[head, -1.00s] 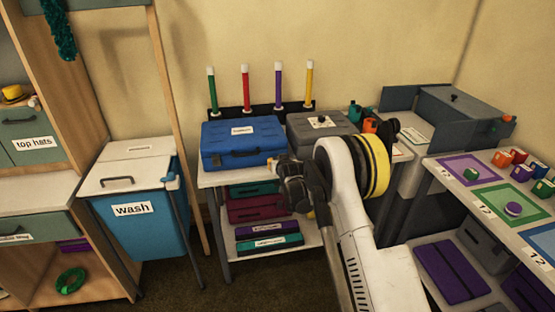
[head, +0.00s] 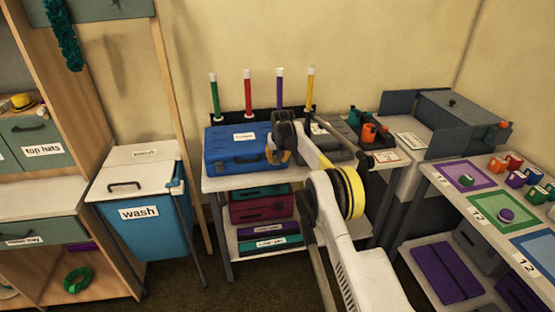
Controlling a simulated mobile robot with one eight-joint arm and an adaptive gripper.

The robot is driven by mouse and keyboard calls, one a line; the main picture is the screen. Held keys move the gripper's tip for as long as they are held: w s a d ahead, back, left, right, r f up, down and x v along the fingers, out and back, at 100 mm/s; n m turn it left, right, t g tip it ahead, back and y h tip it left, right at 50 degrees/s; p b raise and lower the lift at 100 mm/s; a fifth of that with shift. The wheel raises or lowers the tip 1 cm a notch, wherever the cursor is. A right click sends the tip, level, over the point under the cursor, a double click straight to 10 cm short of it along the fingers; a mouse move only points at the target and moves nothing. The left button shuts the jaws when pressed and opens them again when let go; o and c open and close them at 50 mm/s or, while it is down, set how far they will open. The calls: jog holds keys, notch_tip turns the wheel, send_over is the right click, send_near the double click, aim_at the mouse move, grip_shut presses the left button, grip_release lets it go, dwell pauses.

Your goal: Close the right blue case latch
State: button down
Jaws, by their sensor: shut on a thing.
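The blue case (head: 232,151) lies on the table in the head view, with its lid down and a white label on top. Its front handle shows. My gripper (head: 274,156) is at the case's right front, where the right latch sits, and is shut on it. The fingers cover the right latch, so I cannot see how far it is turned.
A grey case (head: 337,140) stands to the right, partly behind my arm. Colored wands (head: 247,92) stand in a black rack behind the cases. A wash bin (head: 150,208) stands left. Lower shelves hold more cases (head: 262,207).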

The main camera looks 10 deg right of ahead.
jog(key=shift+s, duration=0.1)
dwell(0.5)
jog(key=c, duration=1.1)
grip_release()
jog(key=shift+o, duration=0.2)
jog(key=v, duration=1.2)
jog(key=shift+w, duration=0.25)
